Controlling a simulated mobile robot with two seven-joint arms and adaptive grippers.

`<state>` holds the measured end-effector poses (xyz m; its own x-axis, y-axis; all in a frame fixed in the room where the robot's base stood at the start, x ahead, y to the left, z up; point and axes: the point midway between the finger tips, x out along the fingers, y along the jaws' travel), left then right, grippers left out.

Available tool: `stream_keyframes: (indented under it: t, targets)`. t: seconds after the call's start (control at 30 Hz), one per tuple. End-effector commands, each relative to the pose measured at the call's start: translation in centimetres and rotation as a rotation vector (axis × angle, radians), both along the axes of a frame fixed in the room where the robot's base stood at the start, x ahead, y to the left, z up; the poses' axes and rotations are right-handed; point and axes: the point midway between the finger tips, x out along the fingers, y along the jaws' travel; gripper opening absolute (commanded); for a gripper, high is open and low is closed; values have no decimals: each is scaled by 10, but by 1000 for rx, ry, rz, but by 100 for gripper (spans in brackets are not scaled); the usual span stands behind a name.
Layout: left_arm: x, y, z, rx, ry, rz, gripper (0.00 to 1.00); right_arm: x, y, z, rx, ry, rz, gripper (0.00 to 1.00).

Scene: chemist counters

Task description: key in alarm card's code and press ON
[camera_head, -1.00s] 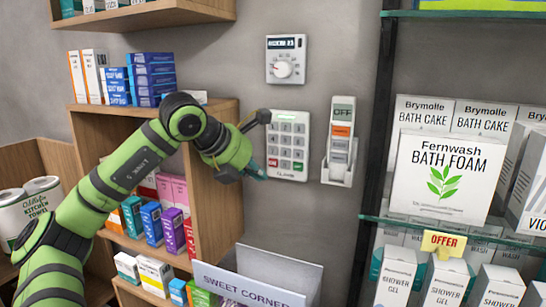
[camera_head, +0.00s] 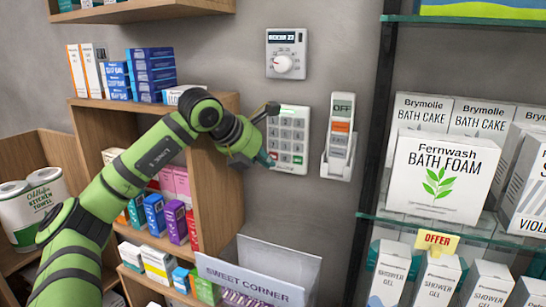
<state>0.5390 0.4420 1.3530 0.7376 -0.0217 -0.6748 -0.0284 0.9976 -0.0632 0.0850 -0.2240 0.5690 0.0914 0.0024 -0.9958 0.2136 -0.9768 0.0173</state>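The white keypad (camera_head: 289,137) is fixed to the grey wall, with rows of grey keys and a green key (camera_head: 297,160) at its lower right. A thin dark part of my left arm reaches up to the keypad's upper left corner. No alarm card with a readable code shows. My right gripper is not in view.
A dial unit with a small display (camera_head: 286,53) hangs above the keypad. Wooden shelves (camera_head: 221,210) stand at left, glass shelves (camera_head: 455,230) with boxes at right. A SWEET CORNER bin (camera_head: 250,281) is below.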

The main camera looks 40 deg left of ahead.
Motion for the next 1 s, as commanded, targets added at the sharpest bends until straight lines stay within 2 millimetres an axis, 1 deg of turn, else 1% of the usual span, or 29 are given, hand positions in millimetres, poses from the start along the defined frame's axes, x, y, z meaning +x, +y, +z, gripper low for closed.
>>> stream_keyframes:
  t: [0.8, 1.0]
  targets:
    - [0, 0, 0, 0, 0, 0, 0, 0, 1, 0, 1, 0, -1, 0]
    - [4, 1, 2, -2, 0, 1, 0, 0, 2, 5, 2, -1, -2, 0]
